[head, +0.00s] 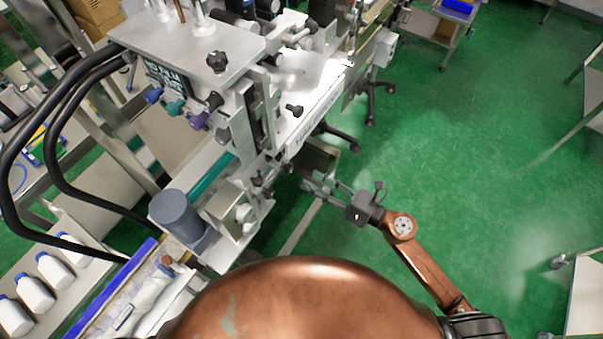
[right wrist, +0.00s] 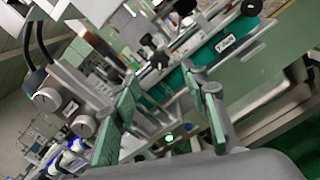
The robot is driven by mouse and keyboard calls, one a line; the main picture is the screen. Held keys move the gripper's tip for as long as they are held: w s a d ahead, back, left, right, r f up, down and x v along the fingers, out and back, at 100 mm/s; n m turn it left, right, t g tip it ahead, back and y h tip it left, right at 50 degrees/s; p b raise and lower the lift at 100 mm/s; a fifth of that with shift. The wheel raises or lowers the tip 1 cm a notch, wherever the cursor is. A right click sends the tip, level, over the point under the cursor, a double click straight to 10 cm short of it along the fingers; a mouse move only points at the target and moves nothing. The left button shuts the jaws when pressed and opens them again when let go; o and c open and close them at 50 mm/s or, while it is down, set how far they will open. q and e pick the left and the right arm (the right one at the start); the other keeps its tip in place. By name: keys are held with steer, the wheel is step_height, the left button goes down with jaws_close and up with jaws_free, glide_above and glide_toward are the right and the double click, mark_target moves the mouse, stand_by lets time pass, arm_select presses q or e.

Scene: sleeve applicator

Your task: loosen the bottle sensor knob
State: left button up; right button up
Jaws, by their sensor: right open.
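My right gripper (head: 318,187) reaches in from the right beside the front end of the labelling machine (head: 215,40). It is open, with nothing visible between its fingers. In the right wrist view the two green-padded fingers (right wrist: 165,90) stand apart. Small dark knobs, one of them a black knob (right wrist: 160,61), show beyond the fingertips, near the teal conveyor side (right wrist: 190,80). In the head view small dark fittings (head: 258,180) sit on the machine just left of the gripper, apart from it. I cannot tell which knob is the bottle sensor's. My left gripper is not in view.
Black knobs (head: 218,61) and coloured knobs (head: 175,107) are on the machine's upper part. A grey cylinder (head: 178,214) stands at its front. White bottles (head: 35,292) stand at lower left. Black hoses (head: 50,120) loop at the left. Green floor (head: 480,130) is open at right.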

steer(key=v, duration=0.4)
steer(key=shift+s+d, duration=0.1)
stand_by(0.4)
